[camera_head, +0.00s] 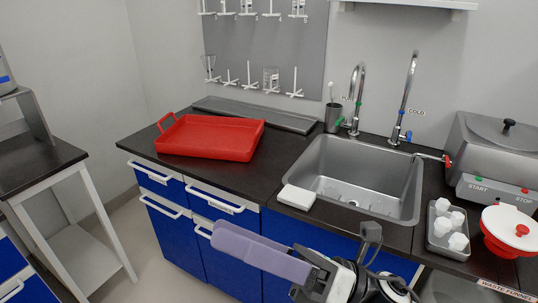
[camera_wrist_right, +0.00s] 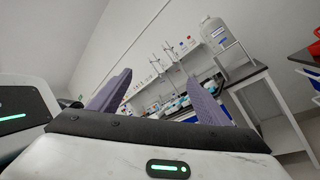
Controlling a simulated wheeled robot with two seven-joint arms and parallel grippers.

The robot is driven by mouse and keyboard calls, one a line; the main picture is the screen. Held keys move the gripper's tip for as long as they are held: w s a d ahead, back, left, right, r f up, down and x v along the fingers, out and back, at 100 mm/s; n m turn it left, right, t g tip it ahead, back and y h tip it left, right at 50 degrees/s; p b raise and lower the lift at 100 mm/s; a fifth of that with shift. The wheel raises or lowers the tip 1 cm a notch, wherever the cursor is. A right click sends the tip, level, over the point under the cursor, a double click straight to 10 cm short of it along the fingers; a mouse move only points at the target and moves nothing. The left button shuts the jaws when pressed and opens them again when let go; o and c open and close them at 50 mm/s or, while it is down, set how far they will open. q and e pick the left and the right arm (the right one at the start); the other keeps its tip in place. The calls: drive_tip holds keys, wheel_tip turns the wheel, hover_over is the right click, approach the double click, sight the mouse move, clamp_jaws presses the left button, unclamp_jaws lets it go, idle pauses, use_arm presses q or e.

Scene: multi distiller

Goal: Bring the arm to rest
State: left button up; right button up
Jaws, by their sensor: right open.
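My right gripper (camera_head: 222,239) is in the lower middle of the head view, in front of the counter's blue drawers. Its purple fingers point left and overlap from this angle. In the right wrist view the gripper (camera_wrist_right: 160,85) shows its two fingers apart with nothing between them. It is open and empty. My left gripper is in neither view.
A red tray (camera_head: 208,137) lies on the dark counter at the left. A sink (camera_head: 360,175) is in the middle, with a white block (camera_head: 296,197) at its front-left edge. A metal tray with white pieces (camera_head: 447,222) and a red-and-white funnel (camera_head: 508,228) stand right.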

drive_tip(key=w+d+f+m+t+h, duration=0.4)
drive_tip(key=d+f+m+t+h, duration=0.25)
drive_tip(key=f+m, duration=0.55)
drive_tip(key=w+d+f+m+t+h, duration=0.3)
drive_tip(key=d+f+m+t+h, duration=0.4)
drive_tip(key=m, duration=1)
drive_tip(key=s+d+f+m+g+h, duration=0.3)
drive_tip(key=s+f+m, duration=0.3)
drive_tip(key=f, duration=0.5)
drive_tip(key=s+d+f+m+g+h, duration=0.3)
drive_tip(key=s+d+f+m+g, duration=0.1)
drive_tip(key=s+f, duration=0.6)
wheel_tip(320, 180, down, 2)
drive_tip(key=shift+d+f+m+g, duration=0.2)
drive_tip(key=shift+m+g, duration=0.45)
drive_tip(key=shift+m, duration=0.35)
drive_tip(key=shift+h, duration=0.25)
